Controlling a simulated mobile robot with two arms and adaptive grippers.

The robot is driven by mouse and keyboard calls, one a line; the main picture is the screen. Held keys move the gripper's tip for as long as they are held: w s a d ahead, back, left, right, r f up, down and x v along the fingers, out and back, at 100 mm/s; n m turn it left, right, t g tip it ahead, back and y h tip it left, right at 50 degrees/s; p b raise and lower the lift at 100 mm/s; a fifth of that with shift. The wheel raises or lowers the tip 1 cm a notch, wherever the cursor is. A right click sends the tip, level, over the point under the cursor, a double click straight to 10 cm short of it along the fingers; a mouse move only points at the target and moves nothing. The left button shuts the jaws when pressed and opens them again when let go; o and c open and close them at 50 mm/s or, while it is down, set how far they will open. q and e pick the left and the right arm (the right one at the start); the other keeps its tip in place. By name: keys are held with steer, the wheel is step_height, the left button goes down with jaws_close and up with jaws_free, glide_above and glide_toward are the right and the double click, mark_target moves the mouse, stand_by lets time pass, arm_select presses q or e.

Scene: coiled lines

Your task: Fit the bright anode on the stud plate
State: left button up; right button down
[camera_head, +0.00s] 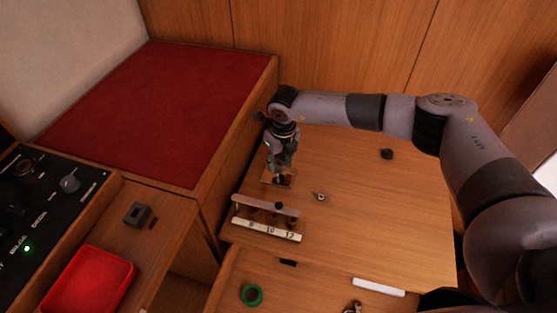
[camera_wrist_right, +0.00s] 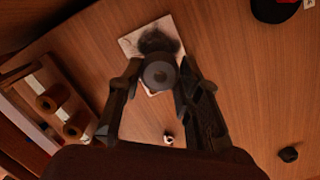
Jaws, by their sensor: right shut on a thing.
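My right gripper (camera_head: 280,165) points down over the stud plate (camera_head: 290,180), a small flat square left of the middle of the wooden top. In the right wrist view the fingers (camera_wrist_right: 158,76) are shut on a grey round anode (camera_wrist_right: 160,74) with a darker centre; it looks dull in this light. The stud plate (camera_wrist_right: 132,43) lies beyond the anode in that view, with a dark shadow on it. The anode covers part of the plate, and I see no stud. I cannot tell whether the anode touches the plate. My left gripper is out of view.
A wooden rack (camera_head: 266,216) with a numbered white strip stands close by; it shows in the wrist view (camera_wrist_right: 28,85) with brown cylinders. A small metal piece (camera_head: 320,197) and a black knob (camera_head: 387,154) lie rightward. A raised red-topped cabinet (camera_head: 165,105) borders the left.

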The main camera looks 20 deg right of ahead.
steer(key=shift+f+b, duration=1.25)
steer(key=shift+f, duration=0.45)
steer(key=c, duration=1.1)
jaws_free()
steer(key=shift+r, duration=0.1)
step_height(320, 180, up, 6)
steer(key=p, duration=0.4)
steer(key=r, duration=0.4)
steer(key=s+r, duration=0.1)
steer(key=r, duration=0.6)
steer(key=shift+s+d+r, duration=0.2)
steer(key=shift+d+r, duration=0.05)
steer(key=shift+r, duration=0.15)
